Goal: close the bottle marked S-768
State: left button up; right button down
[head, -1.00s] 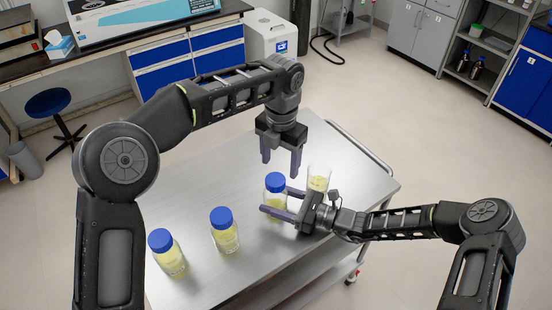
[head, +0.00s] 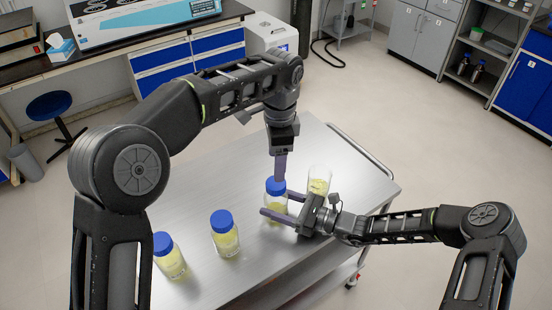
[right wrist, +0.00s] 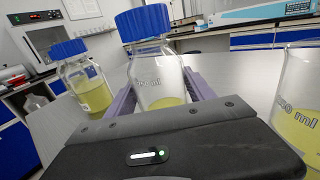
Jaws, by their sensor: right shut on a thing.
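A clear bottle with yellow contents (head: 276,201) and a blue cap (head: 276,187) stands on the metal table (head: 190,202). My right gripper (head: 279,203) is shut around its body from the right. The right wrist view shows the same bottle (right wrist: 155,75) between the purple fingers, with the cap (right wrist: 145,22) on its neck. No S-768 mark can be read. My left gripper (head: 280,168) points down from above, its tips at the top of the cap. Its fingers line up edge-on, so their gap and any touch on the cap are hidden.
Two more blue-capped bottles stand to the left, one nearer the middle (head: 225,240) and one at the table's front left (head: 169,262). An open beaker with yellow contents (head: 319,180) stands close on the right. The table's back left is free.

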pick_arm(q)
jog(key=n, duration=0.5)
jog(key=shift+a+n, duration=0.2)
jog(key=shift+n, duration=0.1)
jog(key=n, duration=0.2)
jog(key=shift+n, duration=0.4)
jog(key=n, duration=0.4)
jog(key=shift+n, duration=0.3)
jog(key=n, duration=0.5)
jog(key=shift+d+n, duration=0.1)
jog(key=shift+n, duration=0.2)
jog(key=shift+f, duration=0.1)
jog(key=shift+f, duration=4)
jog(key=shift+c, duration=0.3)
